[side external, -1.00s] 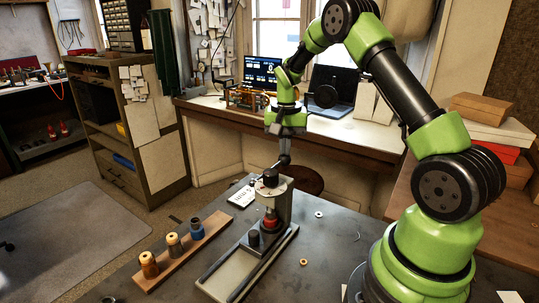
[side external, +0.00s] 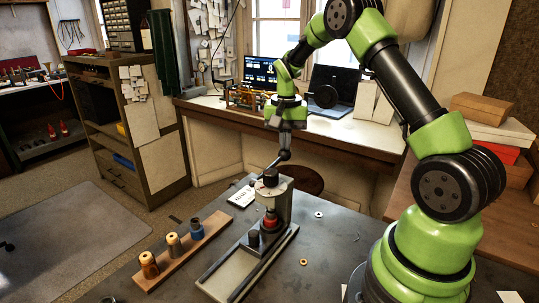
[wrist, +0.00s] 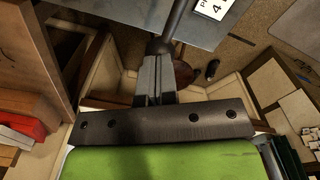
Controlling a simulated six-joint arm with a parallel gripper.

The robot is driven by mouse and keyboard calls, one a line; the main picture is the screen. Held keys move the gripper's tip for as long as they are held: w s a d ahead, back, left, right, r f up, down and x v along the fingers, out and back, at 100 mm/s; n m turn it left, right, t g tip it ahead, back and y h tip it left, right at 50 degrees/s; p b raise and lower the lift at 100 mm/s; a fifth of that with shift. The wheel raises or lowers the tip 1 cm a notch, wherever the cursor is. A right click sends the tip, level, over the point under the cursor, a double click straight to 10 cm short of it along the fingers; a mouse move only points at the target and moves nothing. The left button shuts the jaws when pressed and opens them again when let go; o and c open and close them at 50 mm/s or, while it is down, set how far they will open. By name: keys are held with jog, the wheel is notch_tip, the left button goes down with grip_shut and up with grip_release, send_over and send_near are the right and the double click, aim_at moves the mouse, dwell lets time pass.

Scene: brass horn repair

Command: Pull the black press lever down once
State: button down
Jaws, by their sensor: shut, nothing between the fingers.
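The grey press (side external: 280,205) stands upright on the dark bench with a long pale base. Its dark lever (side external: 272,163) slopes up from the press head toward the back, with a round knob at its end. In the wrist view the lever (wrist: 178,18) runs away from the knob (wrist: 160,46). My gripper (side external: 286,148) is shut and holds nothing. Its fingertips (wrist: 154,58) are right at the knob, which partly overlaps them in view; I cannot tell whether they touch. A red part (side external: 270,220) sits under the press ram.
Small rings (side external: 303,262) lie on the bench at right. A stool (side external: 305,180) stands behind the bench.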

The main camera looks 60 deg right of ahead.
jog(key=shift+r, duration=3.5)
jog(key=shift+a+r, duration=0.15)
jog(key=shift+r, duration=0.05)
jog(key=s+a+r+n+t, duration=0.3)
jog(key=s+a+r+n, duration=0.15)
jog(key=a+r, duration=0.55)
jog(key=s+a+n+t+y, duration=0.2)
jog(key=s+a+n+t, duration=0.1)
jog(key=s+a, duration=0.7)
jog(key=s+t, duration=0.1)
jog(key=s, duration=0.3)
jog(key=shift+f, duration=0.35)
